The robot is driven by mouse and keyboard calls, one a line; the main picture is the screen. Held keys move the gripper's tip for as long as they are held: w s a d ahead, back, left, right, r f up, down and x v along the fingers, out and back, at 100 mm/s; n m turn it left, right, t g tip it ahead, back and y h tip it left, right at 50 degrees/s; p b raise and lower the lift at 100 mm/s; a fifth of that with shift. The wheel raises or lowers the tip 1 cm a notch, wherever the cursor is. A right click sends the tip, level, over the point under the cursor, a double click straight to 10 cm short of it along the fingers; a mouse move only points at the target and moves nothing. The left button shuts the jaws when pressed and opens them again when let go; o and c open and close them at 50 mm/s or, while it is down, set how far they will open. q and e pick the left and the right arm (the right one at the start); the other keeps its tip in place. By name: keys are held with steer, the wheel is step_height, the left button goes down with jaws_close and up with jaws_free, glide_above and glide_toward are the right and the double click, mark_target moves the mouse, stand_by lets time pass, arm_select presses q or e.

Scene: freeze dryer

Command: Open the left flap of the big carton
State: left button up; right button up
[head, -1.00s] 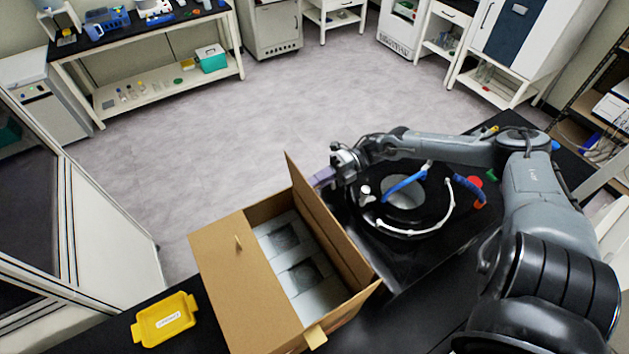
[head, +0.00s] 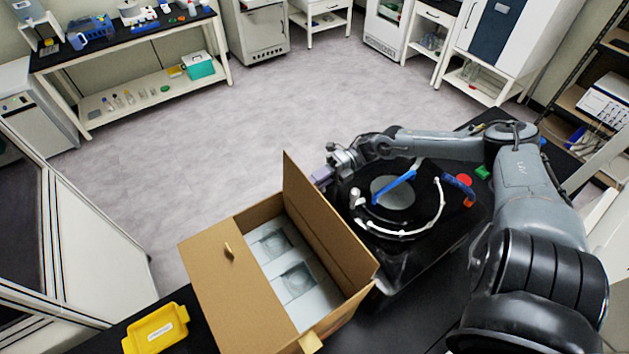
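The big brown carton (head: 362,297) stands on the black bench at lower centre. Its left flap (head: 225,300) lies flat and appears to cover the left half of the top; a small tan tab (head: 229,250) sticks up from it. The right flap (head: 318,225) stands up steeply. Between them, pale grey contents (head: 285,262) with dark patches show inside. My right gripper (head: 322,176), with purple-grey fingers, is just beyond the right flap's outer side, away from the left flap. Its finger gap is not clear, and contact with the flap cannot be told. My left gripper is out of view.
A yellow labelled tray (head: 160,333) lies left of the carton. A round black apparatus (head: 408,232) with blue and white tubing stands close on the right, below my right forearm. A white-framed cabinet (head: 95,245) is at far left.

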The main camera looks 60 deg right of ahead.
steer(key=shift+o, duration=1.1)
steer(key=shift+s+d+f, duration=0.1)
steer(key=shift+f, duration=0.3)
steer(key=shift+r, duration=0.15)
steer(key=shift+r, duration=0.1)
steer(key=v, duration=1)
steer(key=shift+s+d, duration=0.2)
